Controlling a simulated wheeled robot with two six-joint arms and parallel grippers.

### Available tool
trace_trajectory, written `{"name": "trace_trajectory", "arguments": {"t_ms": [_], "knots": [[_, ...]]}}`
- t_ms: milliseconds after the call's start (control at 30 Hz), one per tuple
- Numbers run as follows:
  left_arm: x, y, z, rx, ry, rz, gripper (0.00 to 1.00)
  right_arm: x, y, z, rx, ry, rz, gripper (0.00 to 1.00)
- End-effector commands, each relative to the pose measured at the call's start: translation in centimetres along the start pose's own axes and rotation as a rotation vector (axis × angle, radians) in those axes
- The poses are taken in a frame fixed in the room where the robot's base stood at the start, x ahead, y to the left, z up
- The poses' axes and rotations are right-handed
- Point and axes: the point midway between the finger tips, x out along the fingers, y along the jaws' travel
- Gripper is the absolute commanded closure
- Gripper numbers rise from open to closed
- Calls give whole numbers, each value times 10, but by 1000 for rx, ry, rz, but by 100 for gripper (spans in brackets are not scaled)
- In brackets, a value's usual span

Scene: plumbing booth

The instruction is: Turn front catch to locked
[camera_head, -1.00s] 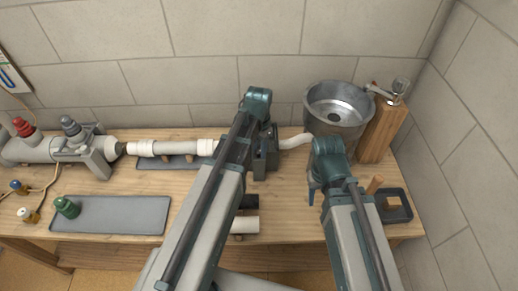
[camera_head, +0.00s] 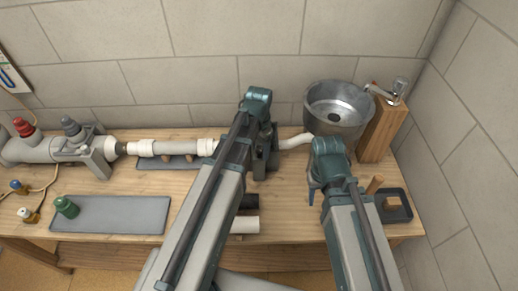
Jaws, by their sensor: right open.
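A white pipe (camera_head: 180,147) runs along the bench to a curved white pipe end (camera_head: 296,141) by the metal basin (camera_head: 338,105). My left gripper (camera_head: 261,166) points down at the pipe line, between the straight pipe and the curved end. I cannot make out a front catch; my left arm and gripper cover that part of the line. Whether the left jaws are open or shut on something is hidden. My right gripper (camera_head: 313,193) is low over the bench in front of the basin, mostly behind its own wrist, open.
A grey tray (camera_head: 110,214) with a green knob (camera_head: 66,207) lies at the front left. A grey cylinder fitting with a red knob (camera_head: 24,127) stands at far left. A dark tray (camera_head: 396,207) and a wooden post (camera_head: 380,133) with a tap are at right. A wall stands close on the right.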

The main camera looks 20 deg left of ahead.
Motion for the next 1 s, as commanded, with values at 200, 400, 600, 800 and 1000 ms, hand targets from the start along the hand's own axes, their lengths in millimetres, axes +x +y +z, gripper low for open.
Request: {"name": "trace_trajectory", "arguments": {"t_ms": [200,400,600,800,1000], "knots": [[-2,0,0,-1,0,0,33,-2,0,0,0,0,0,50],[-13,0,0,-1,0,0,33,-13,1,1,0,0,0,50],[-37,0,0,-1,0,0,33,-37,4,2,0,0,0,50],[-69,0,0,0,0,0,33,-68,6,4,-1,0,0,50],[-100,0,0,0,0,0,33,-99,10,6,-2,0,0,50]]}}
